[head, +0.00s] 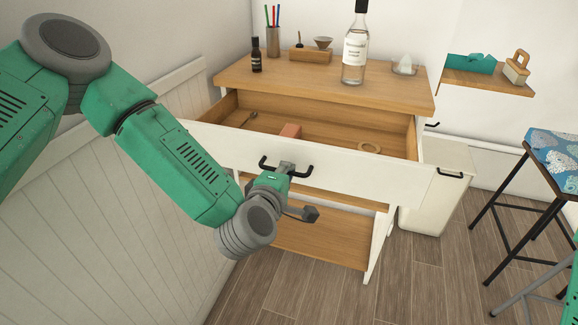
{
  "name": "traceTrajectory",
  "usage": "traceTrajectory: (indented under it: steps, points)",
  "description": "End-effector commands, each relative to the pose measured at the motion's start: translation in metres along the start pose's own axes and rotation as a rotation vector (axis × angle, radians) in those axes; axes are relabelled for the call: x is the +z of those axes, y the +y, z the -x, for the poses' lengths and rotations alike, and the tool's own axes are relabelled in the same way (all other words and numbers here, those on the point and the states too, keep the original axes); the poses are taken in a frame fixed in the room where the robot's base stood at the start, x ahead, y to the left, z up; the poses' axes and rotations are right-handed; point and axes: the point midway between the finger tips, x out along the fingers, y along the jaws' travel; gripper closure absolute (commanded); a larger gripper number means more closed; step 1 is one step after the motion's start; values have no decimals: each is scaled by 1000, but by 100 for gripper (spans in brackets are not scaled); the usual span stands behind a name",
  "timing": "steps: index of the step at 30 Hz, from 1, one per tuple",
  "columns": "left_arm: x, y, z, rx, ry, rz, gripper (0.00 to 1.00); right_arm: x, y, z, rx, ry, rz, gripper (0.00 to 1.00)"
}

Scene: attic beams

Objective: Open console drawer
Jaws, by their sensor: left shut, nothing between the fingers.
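The console (330,75) has a wooden top and white sides. Its drawer (345,170) is pulled well out, with a white front and a wooden inside. My left gripper (286,168) is at the middle of the drawer front, at the black handle (301,172). It is shut with nothing between its fingers. Its fingertips are small in view, and I cannot tell whether they touch the handle. My right gripper is not in view.
A white bin-like cabinet (437,190) is right of the console. A stool (555,160) stands at the right. Panelled wall is close on the left.

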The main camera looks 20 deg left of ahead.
Motion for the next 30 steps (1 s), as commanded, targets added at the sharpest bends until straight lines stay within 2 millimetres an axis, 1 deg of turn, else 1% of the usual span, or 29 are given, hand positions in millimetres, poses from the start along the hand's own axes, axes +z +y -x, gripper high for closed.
traceTrajectory:
  steps: [12, 13, 15, 25, 28, 30]
  points:
    - [1, -2, 1, -5, -3, 0, 100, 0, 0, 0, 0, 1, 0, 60]
    - [1, -2, 1, -5, -3, 0, 91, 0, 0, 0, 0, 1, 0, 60]
    - [1, -2, 1, -4, -3, 0, 70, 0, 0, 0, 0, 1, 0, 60]
    - [1, 0, 3, 1, -1, 0, 70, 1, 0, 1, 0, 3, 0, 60]
    - [1, 0, 10, 0, -3, 0, 70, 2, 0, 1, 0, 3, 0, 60]
    - [1, 0, 21, 0, -3, 0, 70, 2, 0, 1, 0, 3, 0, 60]
